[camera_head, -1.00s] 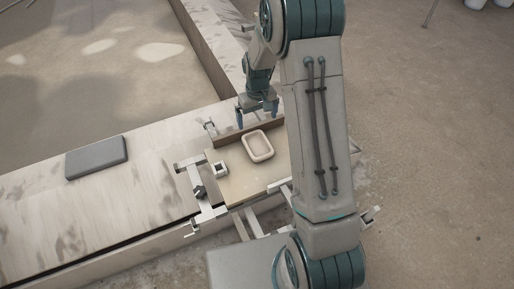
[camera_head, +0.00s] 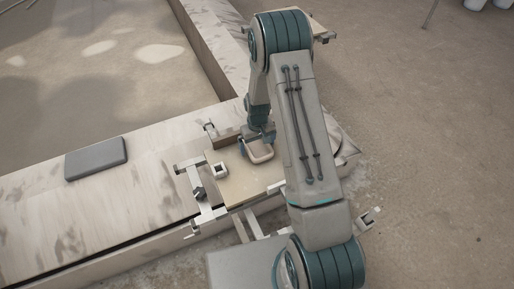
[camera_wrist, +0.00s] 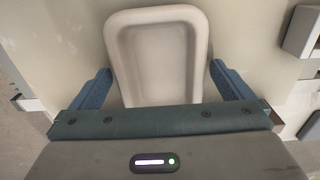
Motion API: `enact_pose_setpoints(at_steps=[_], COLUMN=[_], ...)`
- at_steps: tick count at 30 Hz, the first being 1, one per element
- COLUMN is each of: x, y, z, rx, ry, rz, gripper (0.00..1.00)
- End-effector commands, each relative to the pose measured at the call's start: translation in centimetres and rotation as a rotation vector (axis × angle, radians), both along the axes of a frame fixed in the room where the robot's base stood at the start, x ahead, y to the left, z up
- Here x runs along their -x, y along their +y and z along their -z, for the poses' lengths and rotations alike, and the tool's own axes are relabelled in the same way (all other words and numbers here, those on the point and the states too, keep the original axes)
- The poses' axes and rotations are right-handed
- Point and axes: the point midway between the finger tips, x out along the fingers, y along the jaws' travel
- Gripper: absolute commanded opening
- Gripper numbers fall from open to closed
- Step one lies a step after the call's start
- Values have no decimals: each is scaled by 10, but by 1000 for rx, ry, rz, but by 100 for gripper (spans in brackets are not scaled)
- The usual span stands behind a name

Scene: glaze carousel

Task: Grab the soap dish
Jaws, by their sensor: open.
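The soap dish (camera_head: 260,155) is a pale pinkish-beige rounded rectangular tray with a raised rim. It rests on a beige board (camera_head: 240,186). In the wrist view the soap dish (camera_wrist: 157,58) lies between my gripper's two blue fingers. My gripper (camera_wrist: 161,84) is open, with one finger to each side of the dish and a gap showing on the right. On the left the finger is very near the rim; I cannot tell if it touches. In the head view my gripper (camera_head: 257,146) is low over the dish and partly hides it.
A small pale square block (camera_head: 220,169) sits on the board left of the dish. A wooden ledge runs behind the board. Metal brackets (camera_head: 199,190) stand at the board's left edge. A grey slab (camera_head: 97,158) lies on the long stone ledge further left.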

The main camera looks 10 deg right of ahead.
Motion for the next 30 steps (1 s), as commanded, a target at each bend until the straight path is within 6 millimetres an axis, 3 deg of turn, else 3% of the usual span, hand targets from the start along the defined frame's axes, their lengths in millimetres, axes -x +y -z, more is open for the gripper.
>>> enact_pose_setpoints(at_steps=[9, 15, 30], x=[0, 0, 8], y=[0, 0, -2], z=[7, 7, -3], rx=[0, 0, 0], ry=[-1, -1, -2], rz=[0, 0, 1], gripper=[100, 52, 52])
